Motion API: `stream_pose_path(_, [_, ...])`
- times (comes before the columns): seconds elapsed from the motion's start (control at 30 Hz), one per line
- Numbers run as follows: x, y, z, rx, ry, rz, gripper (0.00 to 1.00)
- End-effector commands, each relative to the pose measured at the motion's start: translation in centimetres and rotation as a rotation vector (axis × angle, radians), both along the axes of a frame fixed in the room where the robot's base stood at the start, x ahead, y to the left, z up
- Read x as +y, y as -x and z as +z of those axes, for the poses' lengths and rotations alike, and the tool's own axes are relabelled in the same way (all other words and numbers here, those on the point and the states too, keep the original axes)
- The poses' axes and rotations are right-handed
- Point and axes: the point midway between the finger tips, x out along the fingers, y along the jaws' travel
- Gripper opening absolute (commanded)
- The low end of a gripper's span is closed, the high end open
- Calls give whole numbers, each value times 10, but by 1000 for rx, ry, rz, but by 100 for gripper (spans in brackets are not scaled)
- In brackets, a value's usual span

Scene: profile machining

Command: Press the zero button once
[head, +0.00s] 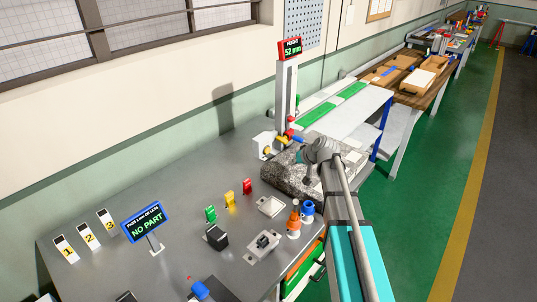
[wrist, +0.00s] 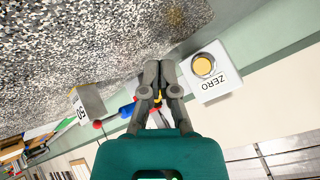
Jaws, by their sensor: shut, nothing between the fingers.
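The zero button is a round yellow button (wrist: 203,65) on a white box labelled ZERO (wrist: 213,86), right of my fingertips in the wrist view. In the head view the white box (head: 263,146) stands at the left end of the granite block, beside the height gauge column (head: 286,92). My gripper (wrist: 159,68) is shut and empty, with its fingertips near the box but visibly to the side of the button. I cannot tell how high they are above it. In the head view my arm covers most of the gripper. The gauge display (head: 290,48) reads 52 mm.
The speckled granite block (head: 278,178) lies under my arm. A small block marked 50 (wrist: 90,101) and red and blue gauge parts (wrist: 128,108) are near my fingers. A NO PART sign (head: 146,222) and small coloured items stand on the grey bench (head: 185,182).

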Motion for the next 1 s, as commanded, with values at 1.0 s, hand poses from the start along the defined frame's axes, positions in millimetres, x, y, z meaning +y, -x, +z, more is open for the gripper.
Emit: stream_pose_path(1.0, [33, -33, 0, 1, 1, 2, 0])
